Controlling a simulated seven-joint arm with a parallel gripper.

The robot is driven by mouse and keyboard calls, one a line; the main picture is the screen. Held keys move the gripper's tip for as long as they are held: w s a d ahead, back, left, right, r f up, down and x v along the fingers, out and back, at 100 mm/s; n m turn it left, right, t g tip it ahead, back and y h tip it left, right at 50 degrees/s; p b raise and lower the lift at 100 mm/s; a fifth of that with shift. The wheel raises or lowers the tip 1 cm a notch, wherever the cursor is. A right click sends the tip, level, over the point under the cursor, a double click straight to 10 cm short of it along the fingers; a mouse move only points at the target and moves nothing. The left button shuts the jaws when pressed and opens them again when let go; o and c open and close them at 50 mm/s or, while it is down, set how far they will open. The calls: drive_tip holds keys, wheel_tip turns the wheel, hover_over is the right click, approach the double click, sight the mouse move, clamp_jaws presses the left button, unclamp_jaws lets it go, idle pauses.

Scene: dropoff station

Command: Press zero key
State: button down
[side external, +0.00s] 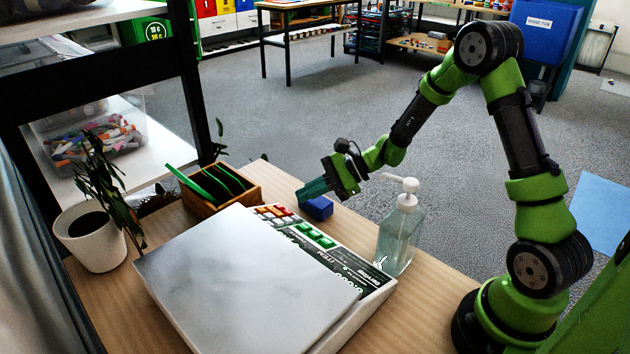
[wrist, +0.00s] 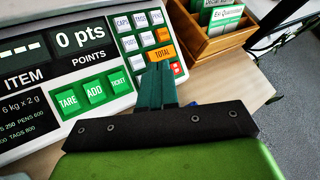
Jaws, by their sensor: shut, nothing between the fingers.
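A white weighing scale (side external: 245,285) with a keypad along its far right edge stands on the wooden table. In the wrist view its panel (wrist: 60,128) shows green TARE, ADD and TICKET keys, small white keys, a wide orange TOTAL key (wrist: 161,53) and a red key (wrist: 177,69). I cannot make out a key marked zero; part of the keypad is behind my fingers. My gripper (side external: 303,196) has its teal fingers together and empty, above the table near the keypad's far end. In the wrist view the fingertips (wrist: 157,72) overlap the lower edge of the TOTAL key; contact cannot be told.
A blue block (side external: 318,208) lies under my gripper. A clear pump bottle (side external: 399,238) stands right of the scale. A wooden box (side external: 206,206) with green cards and a potted plant (side external: 91,240) stand behind and left. A strip of table near the box is clear.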

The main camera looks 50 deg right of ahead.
drive_tip(key=shift+d+r, duration=0.3)
drive_tip(key=shift+r, duration=0.35)
drive_tip(key=shift+d+r, duration=0.25)
drive_tip(key=shift+r, duration=0.4)
drive_tip(key=s+a+r+n+g+h, duration=0.3)
drive_tip(key=s+a+r+n, duration=0.3)
drive_tip(key=s+r+n, duration=0.4)
drive_tip(key=s+d+r+n+t+h, duration=0.1)
drive_tip(key=s+r+n+h, duration=0.1)
drive_tip(key=s, duration=0.4)
drive_tip(key=s+d+r+n+t+h, duration=0.1)
drive_tip(key=s+d+r+n+h, duration=0.1)
drive_tip(key=s, duration=0.4)
drive_tip(key=shift+d+r+n+h, duration=0.2)
drive_tip(key=shift+n+h, duration=0.4)
drive_tip(key=shift+n, duration=0.5)
